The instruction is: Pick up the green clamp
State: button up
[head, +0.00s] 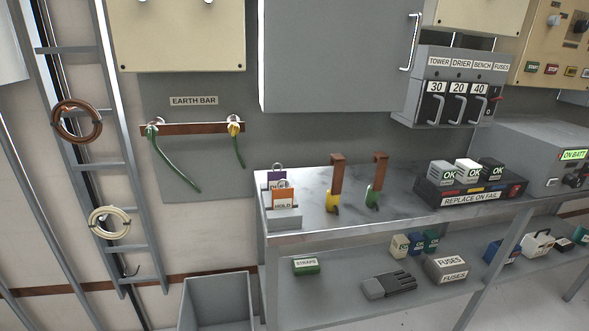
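A small green clamp (152,131) sits at the left end of the brown earth bar (190,129), under the EARTH BAR label. A green lead hangs from it, down and to the right. A yellow clamp (234,128) sits at the bar's right end, with another green lead below it. On the bench top stands a green-handled piece (372,197) with a brown bent upper part. A similar piece with a yellow handle (332,200) stands to its left. My gripper is not in view, so its opening cannot be seen.
The grey bench (290,240) fills the lower right, holding tags and a REPLACE ON FAIL tray (468,199). Its lower shelf holds boxes and a dark grey glove-like item (388,286). A grey bin (216,300) stands below the earth bar. A ladder-like rack (90,165) is at left.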

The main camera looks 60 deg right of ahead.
aim_at(373, 193)
jog(key=z, duration=2.1)
